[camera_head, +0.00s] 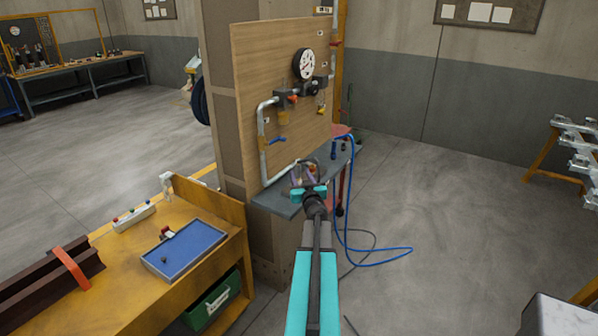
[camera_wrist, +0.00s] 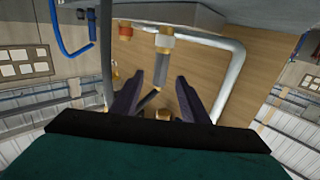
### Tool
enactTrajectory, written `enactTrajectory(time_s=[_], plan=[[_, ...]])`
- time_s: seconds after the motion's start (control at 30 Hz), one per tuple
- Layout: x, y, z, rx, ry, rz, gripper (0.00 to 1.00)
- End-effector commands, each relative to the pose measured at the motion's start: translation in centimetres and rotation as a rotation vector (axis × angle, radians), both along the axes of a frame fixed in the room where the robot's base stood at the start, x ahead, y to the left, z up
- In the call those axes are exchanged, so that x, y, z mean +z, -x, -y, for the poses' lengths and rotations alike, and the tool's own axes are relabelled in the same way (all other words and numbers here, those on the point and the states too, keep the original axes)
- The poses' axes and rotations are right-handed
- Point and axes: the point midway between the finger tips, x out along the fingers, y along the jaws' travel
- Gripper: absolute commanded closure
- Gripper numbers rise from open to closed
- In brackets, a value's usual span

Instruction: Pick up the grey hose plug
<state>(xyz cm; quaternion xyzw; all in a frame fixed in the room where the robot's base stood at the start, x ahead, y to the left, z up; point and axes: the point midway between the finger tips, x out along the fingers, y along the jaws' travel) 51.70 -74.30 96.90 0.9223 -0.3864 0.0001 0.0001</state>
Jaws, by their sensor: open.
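In the wrist view, which looks upside down, a grey cylinder with a brass collar (camera_wrist: 163,44) stands on the shelf, apparently the grey hose plug. My gripper (camera_wrist: 172,77) is open, its two dark fingers pointing toward this plug. The plug shows just beyond the fingertips, and the exact gap is hard to judge. In the head view my gripper (camera_head: 306,174) is over the grey shelf (camera_head: 275,203) in front of the wooden board. There I cannot make out the plug; my gripper and arm cover that area.
A red-and-brass fitting (camera_wrist: 125,32) stands close beside the plug. A grey pipe (camera_head: 263,150) bends around the board (camera_head: 250,60), with a gauge (camera_head: 304,63) above. A blue hose (camera_head: 352,190) hangs from the shelf's right end. A workbench (camera_head: 110,262) with a blue tray (camera_head: 190,247) is at left.

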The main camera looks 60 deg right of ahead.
Motion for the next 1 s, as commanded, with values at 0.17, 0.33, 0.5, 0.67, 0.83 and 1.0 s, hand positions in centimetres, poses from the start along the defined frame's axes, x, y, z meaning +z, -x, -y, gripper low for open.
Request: enactTrajectory(time_s=[0.17,0.33,0.5,0.67,0.83,1.0], plan=[[0.0,0.0,0.0,0.0,0.0,0.0,0.59],[0.0,0.0,0.1,0.0,0.0,0.0,0.59],[0.1,-0.4,0.4,0.0,0.0,0.0,0.59],[0.2,-1.2,1.2,0.0,-0.001,0.001,0.59],[0.3,-2.2,2.3,-0.001,-0.001,0.0,0.59],[0.3,-3.1,3.2,-0.001,-0.001,-0.001,0.59]])
